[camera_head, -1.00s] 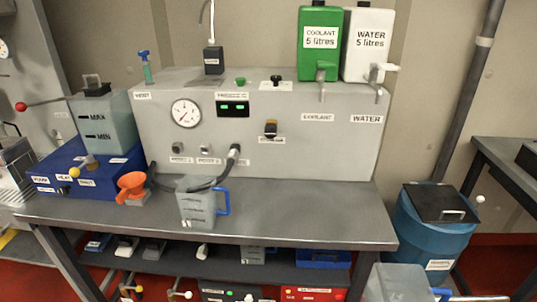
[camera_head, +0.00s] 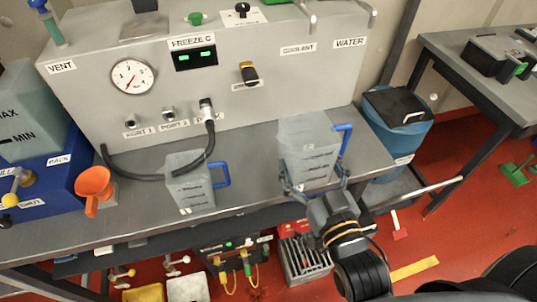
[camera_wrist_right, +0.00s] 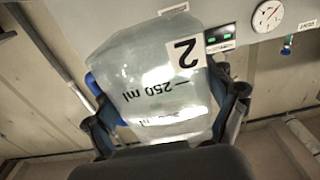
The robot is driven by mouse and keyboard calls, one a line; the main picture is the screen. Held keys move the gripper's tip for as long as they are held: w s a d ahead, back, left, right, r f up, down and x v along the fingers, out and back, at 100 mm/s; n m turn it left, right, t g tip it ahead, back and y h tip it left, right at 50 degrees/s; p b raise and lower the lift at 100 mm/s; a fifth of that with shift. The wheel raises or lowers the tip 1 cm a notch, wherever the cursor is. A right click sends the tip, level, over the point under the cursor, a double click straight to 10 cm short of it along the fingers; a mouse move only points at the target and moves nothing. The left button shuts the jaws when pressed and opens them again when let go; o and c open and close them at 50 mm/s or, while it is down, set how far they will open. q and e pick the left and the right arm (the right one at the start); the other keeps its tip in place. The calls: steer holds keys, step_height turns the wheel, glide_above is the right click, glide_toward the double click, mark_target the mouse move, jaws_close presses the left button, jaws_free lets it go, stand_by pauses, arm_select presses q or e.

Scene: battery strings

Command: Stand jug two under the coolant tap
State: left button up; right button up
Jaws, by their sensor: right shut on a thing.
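Jug two (camera_head: 308,135) is a clear jug with a blue handle on its right in the head view. My right gripper (camera_head: 314,188) is shut around its lower part, over the bench's right end near the front edge. Whether its base touches the bench I cannot tell. In the right wrist view the jug (camera_wrist_right: 150,75) shows a "2" label and a 250 ml mark between the fingers. The coolant tap's spout (camera_head: 311,18) is at the top edge, behind and above the jug; the rest is cut off. My left gripper is not in view.
Another jug (camera_head: 188,182) with a blue handle stands left on the bench (camera_head: 245,190), a black hose passing over it. An orange funnel (camera_head: 93,185) is farther left. The grey cabinet (camera_head: 270,85) stands behind. A second spout (camera_head: 373,15) is right of the coolant one.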

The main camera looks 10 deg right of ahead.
steer(key=w+f+b, duration=0.1)
steer(key=w+b, duration=0.1)
steer(key=w+f+b, duration=0.1)
steer(key=w+b, duration=0.1)
steer(key=w+f+b, duration=0.1)
steer(key=b, duration=0.1)
steer(key=shift+w+a+f, duration=0.1)
steer(key=shift+w+a, duration=0.2)
steer(key=shift+w, duration=0.1)
steer(key=w+f, duration=0.2)
steer(key=w, duration=0.1)
steer(key=w+f, duration=0.3)
steer(key=shift+w+a+f, duration=0.1)
steer(key=shift+w+a, duration=0.05)
steer(key=shift+a, duration=0.05)
steer(key=shift+w+f, duration=0.35)
steer(key=shift+f, duration=1.7)
steer(key=shift+f, duration=0.1)
steer(key=o, duration=1.1)
steer(key=shift+c, duration=0.2)
